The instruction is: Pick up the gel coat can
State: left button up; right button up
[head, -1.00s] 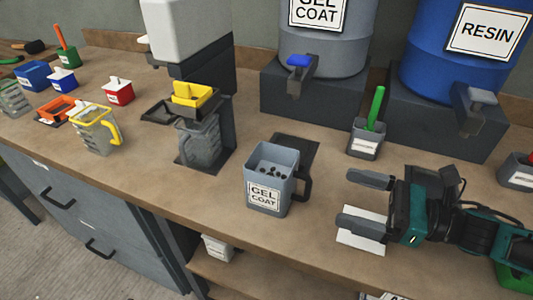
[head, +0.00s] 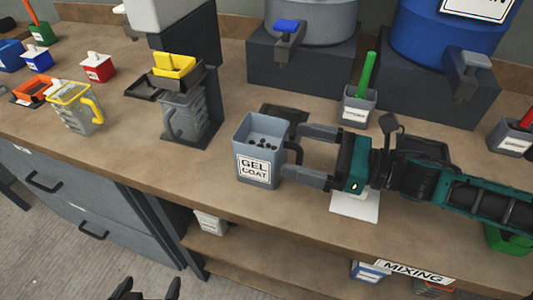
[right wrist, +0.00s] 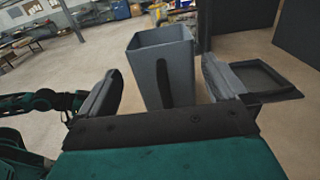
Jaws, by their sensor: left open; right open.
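The gel coat can (head: 258,150) is a grey, open-topped square can with a white "GEL COAT" label and a dark handle on its right side. It stands upright on the bench, with dark bits inside. My right gripper (head: 311,157) is open, its two fingers pointing left at the handle side. In the right wrist view the can (right wrist: 162,68) stands between and beyond the open fingers (right wrist: 165,95), its handle facing me. Whether a finger touches it I cannot tell. My left gripper (head: 147,287) shows only as dark fingertips at the bottom edge, spread apart, away from the can.
A dark flat tray (head: 284,114) lies behind the can. A grey cup with a green handle (head: 359,105) stands behind my right gripper. A dispenser with a clear jug (head: 184,117) is to the left. A white card (head: 355,207) lies under my right wrist.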

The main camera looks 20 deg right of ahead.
aim_at(284, 145)
jog(key=shift+f+p+x, duration=0.15)
jog(key=shift+p+x, duration=0.1)
jog(key=shift+x, duration=1.2)
jog(key=shift+f+p+x, duration=0.15)
jog(key=shift+p+x, duration=0.1)
jog(key=shift+x, duration=1.15)
jog(key=shift+w, duration=0.1)
jog(key=c, duration=1.1)
jog(key=shift+r, duration=0.1)
jog(key=shift+c, duration=0.6)
jog(key=shift+r, duration=0.1)
